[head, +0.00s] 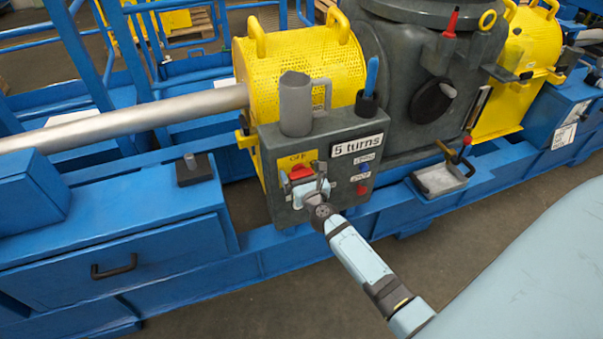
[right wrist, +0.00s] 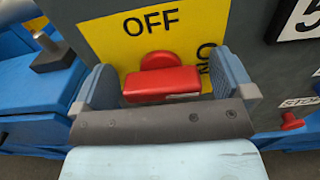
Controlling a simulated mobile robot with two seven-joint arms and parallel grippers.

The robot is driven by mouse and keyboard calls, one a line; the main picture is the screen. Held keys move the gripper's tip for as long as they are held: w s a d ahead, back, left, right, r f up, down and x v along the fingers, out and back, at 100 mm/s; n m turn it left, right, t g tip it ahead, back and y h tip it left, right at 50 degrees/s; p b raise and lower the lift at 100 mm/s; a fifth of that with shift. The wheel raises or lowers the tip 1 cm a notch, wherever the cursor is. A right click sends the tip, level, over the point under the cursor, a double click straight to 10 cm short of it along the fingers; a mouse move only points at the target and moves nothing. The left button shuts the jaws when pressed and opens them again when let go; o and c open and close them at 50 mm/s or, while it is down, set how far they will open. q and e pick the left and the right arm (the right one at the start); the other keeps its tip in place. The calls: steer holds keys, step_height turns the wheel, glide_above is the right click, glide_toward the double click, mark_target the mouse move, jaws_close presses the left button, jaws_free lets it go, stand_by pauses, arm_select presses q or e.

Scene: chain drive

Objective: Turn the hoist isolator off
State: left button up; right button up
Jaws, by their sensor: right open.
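The hoist isolator is a red handle (head: 301,172) on a yellow plate (head: 284,162) at the left of the grey control box's front. In the right wrist view the red handle (right wrist: 162,84) lies level, its bar running left to right. "OFF" is printed above it, and a partly hidden "ON" is to its right. My right gripper (head: 312,188) is at the isolator, open. In the right wrist view its two fingers (right wrist: 165,88) stand left and right of the handle, with gaps on both sides. My left gripper is not in view.
A grey cup-like cylinder (head: 296,105) and a blue-handled tool (head: 371,76) stand on top. A blue drawer unit (head: 150,250) is at the left.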

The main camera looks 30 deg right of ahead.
steer(key=c, duration=0.9)
